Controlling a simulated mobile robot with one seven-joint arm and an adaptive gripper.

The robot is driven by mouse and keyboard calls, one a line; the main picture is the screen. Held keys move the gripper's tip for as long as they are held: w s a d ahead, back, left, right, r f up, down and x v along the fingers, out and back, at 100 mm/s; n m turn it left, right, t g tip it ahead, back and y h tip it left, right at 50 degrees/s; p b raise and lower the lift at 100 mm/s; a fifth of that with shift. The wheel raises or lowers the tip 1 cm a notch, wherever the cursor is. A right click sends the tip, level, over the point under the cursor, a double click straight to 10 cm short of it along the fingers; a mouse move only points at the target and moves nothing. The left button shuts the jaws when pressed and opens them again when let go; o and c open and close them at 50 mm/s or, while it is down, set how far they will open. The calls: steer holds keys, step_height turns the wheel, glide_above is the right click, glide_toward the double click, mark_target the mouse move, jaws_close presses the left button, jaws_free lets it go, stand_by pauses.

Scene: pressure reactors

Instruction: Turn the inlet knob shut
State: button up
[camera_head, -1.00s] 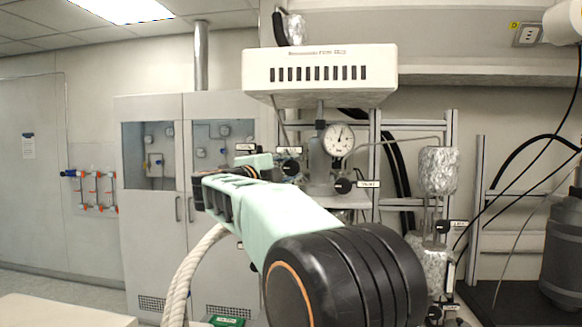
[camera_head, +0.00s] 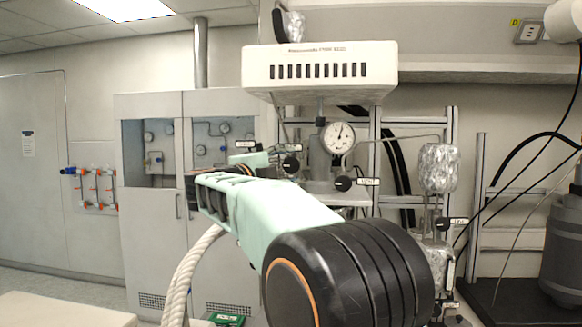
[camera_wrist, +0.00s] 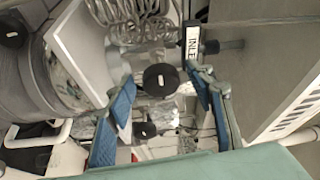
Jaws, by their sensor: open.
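In the wrist view a round black knob (camera_wrist: 160,79) with a small white mark faces the camera between my fingers. A white label (camera_wrist: 192,42), partly readable as "INLE…", sits above and right of it, beside another black fitting (camera_wrist: 210,47). I cannot tell for certain which of the two the label names. My gripper (camera_wrist: 160,75) is open, with blue-padded fingers on either side of the central knob and visible gaps; contact is not seen. In the head view my gripper (camera_head: 250,164) is at the left of the reactor, partly hidden by its own wrist, and hides what lies behind it.
The reactor's white vented housing (camera_head: 320,70) hangs above. A pressure gauge (camera_head: 338,138), a black knob (camera_head: 291,164) and a lower knob (camera_head: 343,184) with a label stand close to the right of my gripper. Metal frame rails and a foil-wrapped vessel (camera_head: 438,168) are farther right.

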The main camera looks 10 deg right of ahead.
steer(key=v, duration=1)
steer(key=shift+s+a, duration=0.2)
steer(key=shift+s, duration=0.05)
